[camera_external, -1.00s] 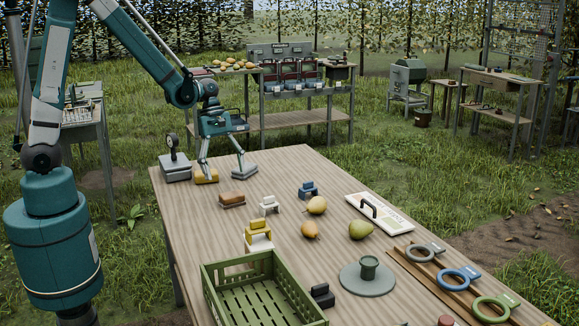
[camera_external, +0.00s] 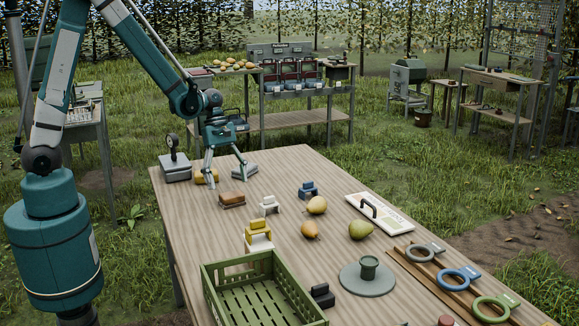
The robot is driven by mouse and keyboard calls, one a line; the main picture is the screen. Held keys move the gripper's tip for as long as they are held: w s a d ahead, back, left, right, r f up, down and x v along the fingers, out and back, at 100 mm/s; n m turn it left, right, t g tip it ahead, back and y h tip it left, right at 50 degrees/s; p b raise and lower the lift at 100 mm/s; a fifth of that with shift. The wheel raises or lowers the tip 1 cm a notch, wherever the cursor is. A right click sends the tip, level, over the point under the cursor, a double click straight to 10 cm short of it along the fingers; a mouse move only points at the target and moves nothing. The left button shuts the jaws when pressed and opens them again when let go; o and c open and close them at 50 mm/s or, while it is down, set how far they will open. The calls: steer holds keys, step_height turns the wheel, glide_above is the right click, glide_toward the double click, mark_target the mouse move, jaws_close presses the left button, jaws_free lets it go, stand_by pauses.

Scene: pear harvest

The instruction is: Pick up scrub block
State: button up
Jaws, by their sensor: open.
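A brown block (camera_external: 232,199) with a darker underside lies on the wooden table, near its left edge; it looks like the scrub block. A yellow-orange block (camera_external: 201,177) lies farther back, beside the scale. My gripper (camera_external: 227,176) points down with its two fingers spread and nothing between them. It is just behind the brown block, apart from it in the picture. Its left finger partly covers the yellow-orange block. A flat grey pad (camera_external: 244,171) lies by the right finger. Whether the fingertips touch the table is unclear.
A scale (camera_external: 175,170) stands at the table's back left corner. A green crate (camera_external: 225,263) stands at the front.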

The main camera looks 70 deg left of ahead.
mark_target(231, 193)
steer(key=shift+d+f, duration=0.1)
steer(key=shift+f, duration=0.15)
steer(key=shift+b+x, duration=0.75)
steer(key=shift+x, duration=1.8)
steer(key=shift+w, duration=0.15)
steer(key=c, duration=1)
